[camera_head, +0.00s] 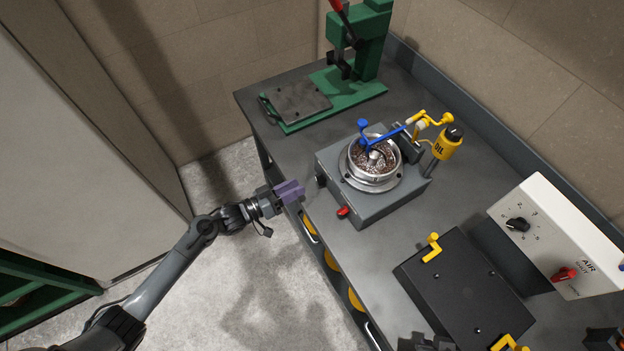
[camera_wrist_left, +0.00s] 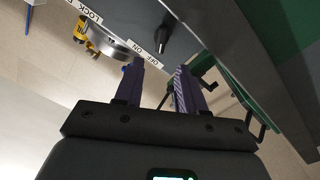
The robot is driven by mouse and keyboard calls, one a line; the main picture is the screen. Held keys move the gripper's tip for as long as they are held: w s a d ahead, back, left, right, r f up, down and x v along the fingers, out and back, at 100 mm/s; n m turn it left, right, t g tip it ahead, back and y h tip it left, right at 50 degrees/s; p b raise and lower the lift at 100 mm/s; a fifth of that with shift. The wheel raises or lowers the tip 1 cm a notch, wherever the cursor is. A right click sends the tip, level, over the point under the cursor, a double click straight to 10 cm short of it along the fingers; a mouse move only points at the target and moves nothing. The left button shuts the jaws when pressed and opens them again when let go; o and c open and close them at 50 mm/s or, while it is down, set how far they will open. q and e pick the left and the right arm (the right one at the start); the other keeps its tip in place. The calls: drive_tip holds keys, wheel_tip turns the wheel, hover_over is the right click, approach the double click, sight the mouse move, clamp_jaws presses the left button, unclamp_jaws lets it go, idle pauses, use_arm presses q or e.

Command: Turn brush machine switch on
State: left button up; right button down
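The brush machine (camera_head: 388,205) is a grey box with a round metal bowl on top, standing on the workbench. Its dark switch knob (camera_head: 321,181) is on the front face, beside my left gripper. In the left wrist view the black knob (camera_wrist_left: 164,37) shows beside OFF and ON labels, beyond the fingertips. My left gripper (camera_head: 298,189) has purple fingers and is just in front of the bench edge. In the left wrist view its fingers (camera_wrist_left: 159,68) are apart with nothing between them, short of the knob.
A green press (camera_head: 361,45) stands behind the machine. A red lever (camera_head: 344,211) sits at the machine's front corner, and a yellow oil bottle (camera_head: 447,144) behind it. A black plate (camera_head: 465,290) and white air unit (camera_head: 560,235) are at right. Open floor lies before the bench.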

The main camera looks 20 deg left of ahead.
sight(320, 179)
use_arm(q)
drive_tip(key=x, duration=0.6)
drive_tip(key=shift+w+d, duration=0.2)
drive_tip(key=shift+w, duration=0.05)
clamp_jaws()
